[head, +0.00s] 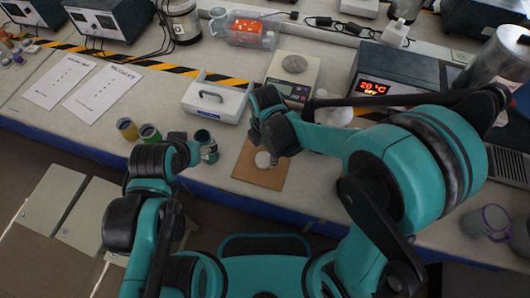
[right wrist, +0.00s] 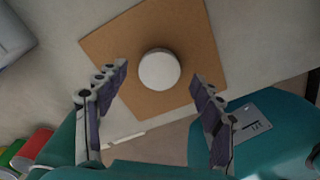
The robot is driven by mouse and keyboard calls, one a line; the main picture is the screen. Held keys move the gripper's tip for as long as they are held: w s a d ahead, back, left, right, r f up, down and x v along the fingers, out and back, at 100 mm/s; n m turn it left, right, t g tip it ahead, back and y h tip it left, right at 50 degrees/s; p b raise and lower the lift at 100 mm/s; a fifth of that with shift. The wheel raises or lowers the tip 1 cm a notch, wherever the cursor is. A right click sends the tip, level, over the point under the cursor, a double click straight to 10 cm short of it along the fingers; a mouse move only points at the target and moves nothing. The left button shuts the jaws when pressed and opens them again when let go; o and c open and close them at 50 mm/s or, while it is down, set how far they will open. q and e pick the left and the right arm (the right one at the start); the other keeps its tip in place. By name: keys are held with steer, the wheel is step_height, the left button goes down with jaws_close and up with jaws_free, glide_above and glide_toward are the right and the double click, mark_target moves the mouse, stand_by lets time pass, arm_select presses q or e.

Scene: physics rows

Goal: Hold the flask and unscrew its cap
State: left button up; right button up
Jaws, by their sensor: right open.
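A white round cap-like piece (head: 263,160) is on the brown square board (head: 248,177) at the bench's front. In the right wrist view this white piece (right wrist: 159,69) shows from above, and its height is hard to judge. My right gripper (right wrist: 160,78) is open and empty, its fingers apart on either side of the piece and not touching it. A teal flask-like cylinder with a pale label (head: 208,150) is left of the board. My left gripper (head: 190,150) is beside it; its fingers are too hidden to tell whether they hold it.
Yellow (head: 127,129) and green (head: 149,134) mugs stand left of my left gripper. A white box with a handle (head: 215,99) and a scale (head: 293,77) stand behind the board. A heater with a display (head: 392,85) is at right. The bench's front edge is close.

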mark_target(267, 158)
step_height(267, 158, up, 10)
steer(key=p, duration=0.3)
steer(key=shift+f, duration=0.2)
steer(key=s+d+r+m+t, duration=0.2)
steer(key=d+m, duration=0.6)
steer(key=m, duration=0.4)
steer(key=s+d+r+m+t, duration=0.3)
steer(key=d+r+m+t, duration=0.2)
steer(key=d+m, duration=0.4)
steer(key=m, duration=0.3)
steer(key=shift+s+d+r+m, duration=0.15)
steer(key=shift+s+r+m, duration=0.05)
steer(key=shift+s+m, duration=0.2)
